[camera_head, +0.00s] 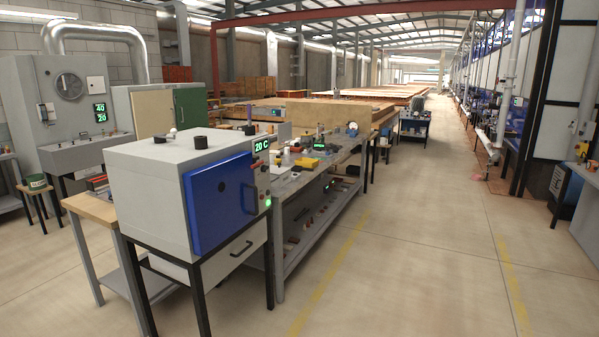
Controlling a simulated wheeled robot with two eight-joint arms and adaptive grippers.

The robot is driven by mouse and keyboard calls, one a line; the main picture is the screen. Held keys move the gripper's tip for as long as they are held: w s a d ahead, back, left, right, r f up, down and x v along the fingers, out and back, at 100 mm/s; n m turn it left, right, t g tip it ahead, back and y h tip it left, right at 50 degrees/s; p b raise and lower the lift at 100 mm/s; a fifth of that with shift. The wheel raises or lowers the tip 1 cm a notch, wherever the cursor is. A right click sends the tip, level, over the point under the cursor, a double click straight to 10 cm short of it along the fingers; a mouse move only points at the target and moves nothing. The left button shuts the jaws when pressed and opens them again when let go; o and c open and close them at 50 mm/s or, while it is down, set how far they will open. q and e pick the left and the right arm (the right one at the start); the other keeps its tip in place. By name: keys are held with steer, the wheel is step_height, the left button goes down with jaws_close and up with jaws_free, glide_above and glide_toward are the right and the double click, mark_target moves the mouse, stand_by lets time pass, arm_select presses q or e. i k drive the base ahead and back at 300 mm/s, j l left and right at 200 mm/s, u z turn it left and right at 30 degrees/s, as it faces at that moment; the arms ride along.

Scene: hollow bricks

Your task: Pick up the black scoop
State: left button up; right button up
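I cannot make out the black scoop for certain. Several small items, some of them dark, lie on the long grey workbench (290,184) in the middle, too small to tell apart. A yellow item (307,163) stands out among them. Neither of my grippers is in view.
A grey oven (150,190) with a blue door (222,200) stands in front of the workbench, on a black-legged stand, and hides part of it. A wooden-topped table (92,208) is at its left. A control cabinet (75,100) stands back left. The concrete floor (420,240) at right is clear.

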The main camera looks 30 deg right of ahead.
mark_target(302, 169)
steer(key=i+l, duration=0.65)
steer(key=i+l+z, duration=0.15)
steer(key=i+l, duration=1.25)
steer(key=i+l+z, duration=0.15)
steer(key=i+l, duration=1.05)
steer(key=i, duration=0.2)
steer(key=i+l, duration=0.65)
steer(key=i+l+u, duration=0.4)
steer(key=l, duration=0.25)
steer(key=i+l+u, duration=0.2)
steer(key=l+u, duration=0.2)
steer(key=l, duration=0.25)
steer(key=i+l+u, duration=0.2)
steer(key=l, duration=0.2)
steer(key=k+u, duration=0.1)
steer(key=u, duration=0.3)
